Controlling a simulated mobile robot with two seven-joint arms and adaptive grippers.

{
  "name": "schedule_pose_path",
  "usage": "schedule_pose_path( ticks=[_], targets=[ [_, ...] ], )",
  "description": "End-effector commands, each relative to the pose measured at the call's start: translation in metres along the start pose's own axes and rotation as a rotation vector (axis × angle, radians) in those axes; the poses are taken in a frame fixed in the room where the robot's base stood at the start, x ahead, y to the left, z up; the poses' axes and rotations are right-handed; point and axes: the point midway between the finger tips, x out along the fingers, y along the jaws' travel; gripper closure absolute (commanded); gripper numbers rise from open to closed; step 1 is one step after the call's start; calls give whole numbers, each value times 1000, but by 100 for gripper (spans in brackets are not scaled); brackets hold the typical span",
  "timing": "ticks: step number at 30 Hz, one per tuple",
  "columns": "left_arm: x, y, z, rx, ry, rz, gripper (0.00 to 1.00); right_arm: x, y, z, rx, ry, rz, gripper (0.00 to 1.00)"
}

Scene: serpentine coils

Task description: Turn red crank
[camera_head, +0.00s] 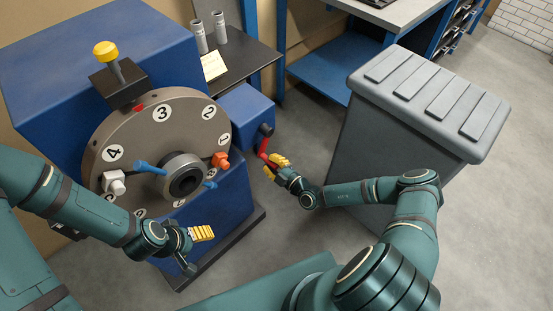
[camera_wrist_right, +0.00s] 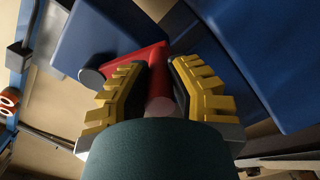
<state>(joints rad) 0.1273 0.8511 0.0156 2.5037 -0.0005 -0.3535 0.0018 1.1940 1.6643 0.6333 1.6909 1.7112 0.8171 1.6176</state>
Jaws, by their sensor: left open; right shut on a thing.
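The red crank (camera_head: 264,146) is on the side of a small blue box (camera_head: 245,113) that juts from the right of the blue machine (camera_head: 135,45). My right gripper (camera_head: 276,163) is at the crank's handle end. In the right wrist view, the red crank (camera_wrist_right: 140,62) reaches between the yellow-padded fingers of my right gripper (camera_wrist_right: 160,85), which are shut on its handle. My left gripper (camera_head: 202,233) hangs open and empty in front of the machine, below the numbered grey dial (camera_head: 145,125).
The dial carries a blue-handled hub, an orange knob (camera_head: 220,160) and a white knob (camera_head: 115,182). A yellow-topped lever (camera_head: 106,50) stands above it. A grey lidded bin (camera_head: 400,130) stands right of the crank, close to my right arm. A dark shelf (camera_head: 240,60) is behind.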

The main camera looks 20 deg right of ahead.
Motion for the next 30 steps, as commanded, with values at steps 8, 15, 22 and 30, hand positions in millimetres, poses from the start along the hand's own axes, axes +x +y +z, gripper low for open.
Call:
schedule_pose_path(
  ticks=[8,15,22,30],
  targets=[
    [-7,3,1,-1,-3,0,31,0,-2,-29,264,5,-4,100],
    [-13,5,1,-1,-6,0,31,0,2,-51,493,5,-4,100],
    [-20,7,2,-2,-10,0,31,0,11,-72,710,6,-4,100],
    [-30,11,3,-2,-15,1,31,0,27,-92,966,6,-3,100]
  ],
)
